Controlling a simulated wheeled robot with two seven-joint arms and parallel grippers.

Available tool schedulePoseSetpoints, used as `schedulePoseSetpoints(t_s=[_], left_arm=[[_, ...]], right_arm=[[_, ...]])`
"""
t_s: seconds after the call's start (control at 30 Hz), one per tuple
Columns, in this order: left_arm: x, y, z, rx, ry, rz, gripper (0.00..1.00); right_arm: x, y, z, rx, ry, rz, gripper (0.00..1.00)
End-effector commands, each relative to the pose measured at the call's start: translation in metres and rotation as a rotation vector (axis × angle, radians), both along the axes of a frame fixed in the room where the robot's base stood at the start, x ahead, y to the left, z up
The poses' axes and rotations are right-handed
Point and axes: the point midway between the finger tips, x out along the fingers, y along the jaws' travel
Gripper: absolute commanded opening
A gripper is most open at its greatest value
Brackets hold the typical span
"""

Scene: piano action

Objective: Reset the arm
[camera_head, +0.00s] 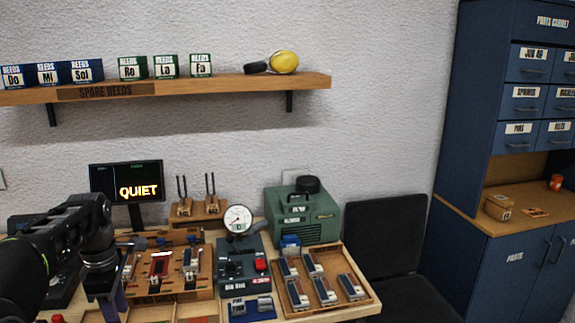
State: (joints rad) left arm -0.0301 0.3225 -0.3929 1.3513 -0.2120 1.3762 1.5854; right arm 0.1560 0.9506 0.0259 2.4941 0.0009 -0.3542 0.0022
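My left arm comes in from the left, dark and jointed, and bends down over the workbench (330,312). My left gripper (108,300) points down at the lower left, beside the wooden rack of reeds (170,290). Its fingertips are small and partly cut off by the lower edge, so I cannot tell whether it is open or shut, or whether it holds anything. My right arm and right gripper are not in view.
A dial gauge (238,218) stands on a dark device (240,268). A wooden tray (370,300) holds several reed blocks, near a green machine (305,232). A screen (127,183) reads QUIET. A shelf (200,88) hangs above; a blue cabinet (470,130) stands right.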

Motion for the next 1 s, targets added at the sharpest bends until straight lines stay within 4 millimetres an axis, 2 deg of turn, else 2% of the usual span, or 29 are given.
schedulePoseSetpoints(t_s=[0.03,0.33,0.47,0.57,0.67,0.77,0.83,0.97,1.0], left_arm=[[0.000,0.000,0.000,0.000,0.000,0.000,0.43],[0.013,-0.021,-0.045,-0.015,-0.007,-0.147,0.43],[0.019,-0.036,-0.072,-0.025,-0.013,-0.239,0.43],[0.022,-0.051,-0.102,-0.038,-0.019,-0.332,0.43],[0.023,-0.071,-0.135,-0.055,-0.031,-0.440,0.43],[0.019,-0.098,-0.177,-0.078,-0.046,-0.577,0.43],[0.010,-0.123,-0.214,-0.100,-0.061,-0.694,0.43],[-0.025,-0.182,-0.289,-0.153,-0.109,-0.958,0.43],[-0.041,-0.200,-0.310,-0.169,-0.128,-1.039,0.43]], right_arm=[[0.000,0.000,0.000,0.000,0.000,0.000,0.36],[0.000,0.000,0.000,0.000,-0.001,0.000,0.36],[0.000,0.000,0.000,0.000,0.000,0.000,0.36],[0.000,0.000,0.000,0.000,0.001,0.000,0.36],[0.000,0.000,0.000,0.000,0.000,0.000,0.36],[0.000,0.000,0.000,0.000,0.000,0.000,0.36],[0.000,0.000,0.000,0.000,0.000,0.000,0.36],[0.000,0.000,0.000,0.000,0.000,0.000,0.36],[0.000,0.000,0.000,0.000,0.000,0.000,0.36]])
